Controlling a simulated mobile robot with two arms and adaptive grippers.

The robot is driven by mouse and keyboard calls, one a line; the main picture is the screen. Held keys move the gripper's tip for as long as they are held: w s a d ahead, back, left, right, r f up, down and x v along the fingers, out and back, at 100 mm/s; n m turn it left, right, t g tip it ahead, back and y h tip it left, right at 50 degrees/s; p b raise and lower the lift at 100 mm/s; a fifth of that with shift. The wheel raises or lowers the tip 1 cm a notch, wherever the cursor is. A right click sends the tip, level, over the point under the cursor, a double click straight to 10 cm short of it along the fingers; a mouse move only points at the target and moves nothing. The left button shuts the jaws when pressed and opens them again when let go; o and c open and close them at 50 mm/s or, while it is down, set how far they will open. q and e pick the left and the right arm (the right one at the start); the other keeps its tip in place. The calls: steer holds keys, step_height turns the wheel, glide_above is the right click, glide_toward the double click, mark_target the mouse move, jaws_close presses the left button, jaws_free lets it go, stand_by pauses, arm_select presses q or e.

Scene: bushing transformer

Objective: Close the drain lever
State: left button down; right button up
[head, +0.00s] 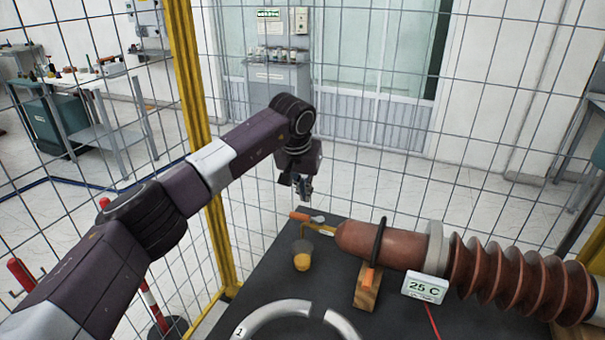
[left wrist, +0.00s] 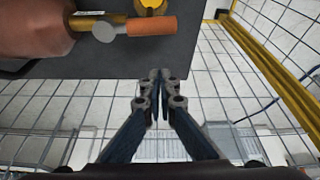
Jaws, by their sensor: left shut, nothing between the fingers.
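The drain lever (head: 300,216) has an orange grip and sits at the left end of the brown bushing (head: 372,243), by a yellow pipe. In the left wrist view the lever's orange grip (left wrist: 153,25) lies near the top, beside a round metal piece (left wrist: 103,31). My left gripper (head: 306,198) is shut and empty, just above and behind the lever in the head view. In the left wrist view its fingertips (left wrist: 159,75) meet below the orange grip in the picture, apart from it. My right gripper is in neither view.
A cup (head: 302,258) with yellow content stands below the pipe on the dark table (head: 262,300). A wooden support (head: 368,288), a "25 C" sign (head: 426,287) and a grey ring (head: 283,308) are nearby. A wire mesh fence with a yellow post (head: 190,85) stands behind.

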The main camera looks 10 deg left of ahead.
mark_target(307, 218)
arm_select(q)
steer(key=s, duration=0.1)
steer(key=s+p, duration=0.1)
steer(key=s, duration=0.2)
steer(key=shift+a+f, duration=0.2)
steer(key=shift+f, duration=0.05)
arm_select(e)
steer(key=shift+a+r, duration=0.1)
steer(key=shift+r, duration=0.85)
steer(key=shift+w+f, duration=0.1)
